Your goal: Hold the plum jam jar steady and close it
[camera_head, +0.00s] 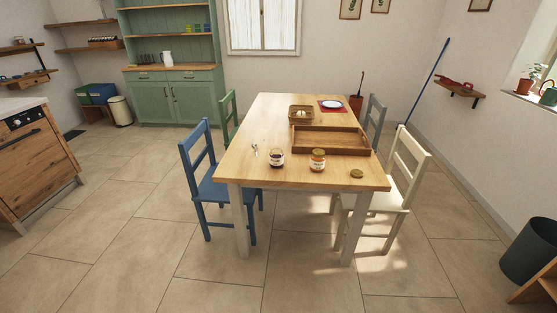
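Two jars stand near the front edge of the wooden table (240,170). The left jar (277,158) has dark contents and a pale label, and it looks open at the top; it may be the plum jam jar. The right jar (317,160) has orange-brown contents, a pale label and a gold-coloured top. A round gold lid (357,174) lies flat on the table to the right of both jars. The labels are too small to read. Neither of my grippers shows in the head view.
A wooden tray (331,151) lies behind the jars, with a small basket (301,107) and a plate on a red mat (323,104) farther back. Small silvery items (254,149) lie left of the jars. Chairs flank the table; the floor in front is clear.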

